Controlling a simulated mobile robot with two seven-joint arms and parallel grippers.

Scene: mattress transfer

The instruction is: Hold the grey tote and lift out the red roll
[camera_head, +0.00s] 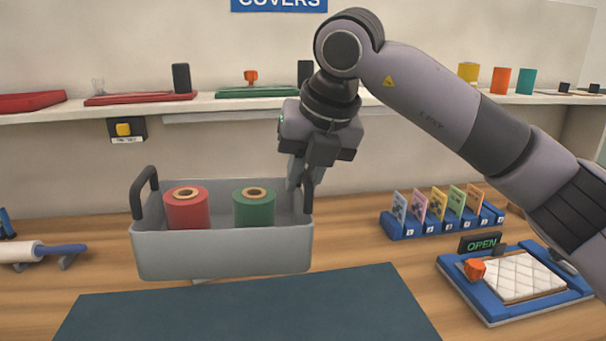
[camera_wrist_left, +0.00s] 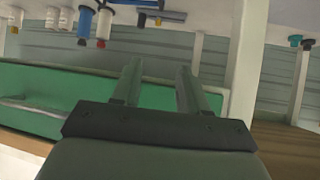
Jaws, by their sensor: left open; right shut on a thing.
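The grey tote (camera_head: 225,252) is at the left of middle in the head view, behind a dark blue mat. It has a black handle at each end. The red roll (camera_head: 186,212) stands upright inside it on the left, its lower part hidden by the front wall. A green roll (camera_head: 254,212) stands upright beside it on the right. My right gripper (camera_head: 304,178) points down at the tote's right end and is shut on the black handle there. My left gripper (camera_wrist_left: 158,72) shows only in the left wrist view, with its two fingers apart and nothing between them.
The dark blue mat (camera_head: 250,312) in front of the tote is bare. A rolling pin (camera_head: 22,251) lies at the left. A blue card rack (camera_head: 440,224) and a blue-framed tray (camera_head: 490,310) with a quilted pad are at the right. A shelf (camera_head: 225,104) runs behind.

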